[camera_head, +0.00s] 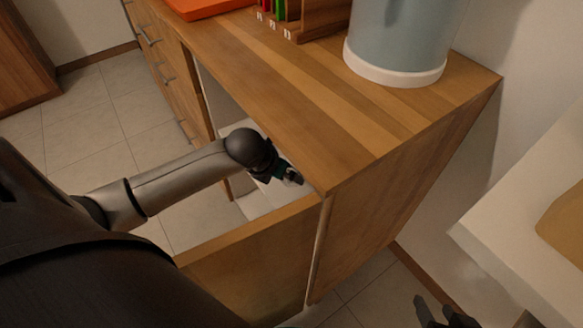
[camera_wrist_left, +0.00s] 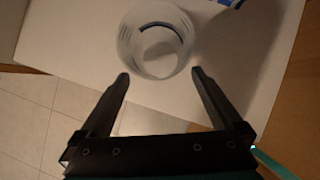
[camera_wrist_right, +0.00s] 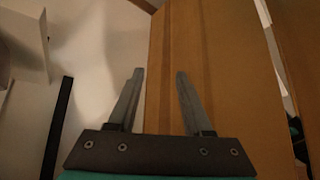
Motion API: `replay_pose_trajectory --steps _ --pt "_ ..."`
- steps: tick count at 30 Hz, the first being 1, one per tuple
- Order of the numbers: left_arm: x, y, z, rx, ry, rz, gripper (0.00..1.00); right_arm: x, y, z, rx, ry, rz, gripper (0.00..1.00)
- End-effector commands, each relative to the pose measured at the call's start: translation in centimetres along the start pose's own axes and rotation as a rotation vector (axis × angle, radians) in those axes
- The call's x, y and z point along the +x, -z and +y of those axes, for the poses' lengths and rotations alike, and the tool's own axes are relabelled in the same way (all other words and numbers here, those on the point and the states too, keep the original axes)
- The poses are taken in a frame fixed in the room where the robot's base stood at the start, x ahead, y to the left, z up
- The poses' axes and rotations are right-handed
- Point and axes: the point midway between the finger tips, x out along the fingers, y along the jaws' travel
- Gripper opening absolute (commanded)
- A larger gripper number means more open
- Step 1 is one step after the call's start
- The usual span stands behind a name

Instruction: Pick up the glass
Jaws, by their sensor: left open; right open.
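A clear glass (camera_wrist_left: 155,40) stands on a white shelf (camera_wrist_left: 75,35) in the left wrist view. My left gripper (camera_wrist_left: 162,76) is open, with its fingertips just short of the glass, one toward each side of it; the glass is not gripped. In the head view my left arm reaches into the open cabinet, and the left gripper (camera_head: 292,177) is small and partly hidden by the wrist; the glass cannot be made out there. My right gripper (camera_head: 437,312) is at the bottom edge of the head view. It is open and empty in the right wrist view (camera_wrist_right: 158,74).
The wooden cabinet (camera_head: 290,85) has an open door (camera_head: 255,262) below my left arm and a countertop edge above it. A blue-grey container (camera_head: 400,40) and an orange item (camera_head: 205,6) stand on top. A white surface (camera_head: 510,225) is at the right.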

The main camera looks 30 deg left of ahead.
Motion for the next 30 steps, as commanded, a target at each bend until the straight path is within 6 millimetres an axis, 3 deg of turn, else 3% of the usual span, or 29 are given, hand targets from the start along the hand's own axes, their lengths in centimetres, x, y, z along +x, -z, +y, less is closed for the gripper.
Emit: replay_pose_trajectory --steps 8,24,30 --pt "0.4 -0.7 0.0 0.0 0.0 -0.001 1.0 0.5 0.4 -0.5 -0.001 0.014 0.047 0.5" --pt "2.6 -4.5 -0.1 -0.001 0.002 -0.001 1.0 1.9 2.4 -3.4 0.016 0.093 0.321 0.5" --pt "3.3 -4.2 0.0 0.0 0.001 0.001 1.0 1.8 3.1 -4.4 0.029 0.121 0.426 0.5"
